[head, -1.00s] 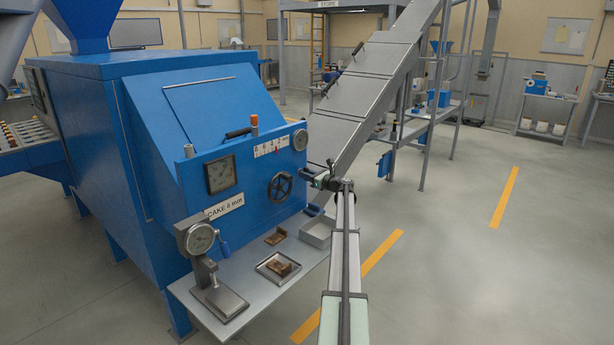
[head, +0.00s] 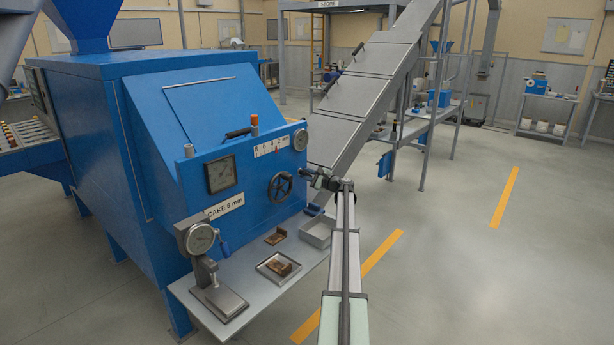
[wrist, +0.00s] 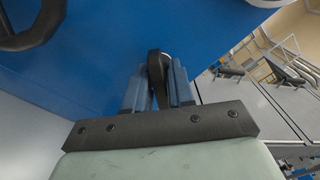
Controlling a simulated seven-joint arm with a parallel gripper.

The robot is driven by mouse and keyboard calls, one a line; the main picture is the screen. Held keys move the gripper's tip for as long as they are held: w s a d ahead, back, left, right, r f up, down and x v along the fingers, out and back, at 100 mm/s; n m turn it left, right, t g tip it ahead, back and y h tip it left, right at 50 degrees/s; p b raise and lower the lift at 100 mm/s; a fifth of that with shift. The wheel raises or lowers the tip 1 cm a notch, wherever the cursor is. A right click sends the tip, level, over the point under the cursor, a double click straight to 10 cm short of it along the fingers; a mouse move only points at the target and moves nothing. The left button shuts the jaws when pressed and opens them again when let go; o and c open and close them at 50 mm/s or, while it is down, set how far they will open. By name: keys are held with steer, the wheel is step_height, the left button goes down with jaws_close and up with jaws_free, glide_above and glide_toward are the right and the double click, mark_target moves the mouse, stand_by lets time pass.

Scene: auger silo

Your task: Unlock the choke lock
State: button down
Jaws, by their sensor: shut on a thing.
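My gripper (wrist: 158,84) is shut on a dark, rounded lever (wrist: 156,64) at the right edge of the blue machine front; I take this lever to be the choke lock. In the head view my gripper (head: 310,173) reaches in from the right at the machine's right edge, and the lever is too small to make out there. A black handwheel (head: 280,186) is on the machine front just left of my gripper. Part of the handwheel also shows at the upper left of the wrist view (wrist: 32,38).
Below the panel, a grey shelf (head: 225,314) holds a dial gauge stand (head: 203,270), a tray (head: 264,273) with a brown piece and a grey open box (head: 317,236). A sloping grey chute (head: 350,112) rises behind my gripper. The floor to the right is clear.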

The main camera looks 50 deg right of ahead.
steer(key=n, duration=0.4)
steer(key=shift+n, duration=1.8)
steer(key=c, duration=1.2)
jaws_free()
steer(key=shift+o, duration=0.2)
steer(key=s, duration=1.3)
steer(key=shift+s, duration=0.4)
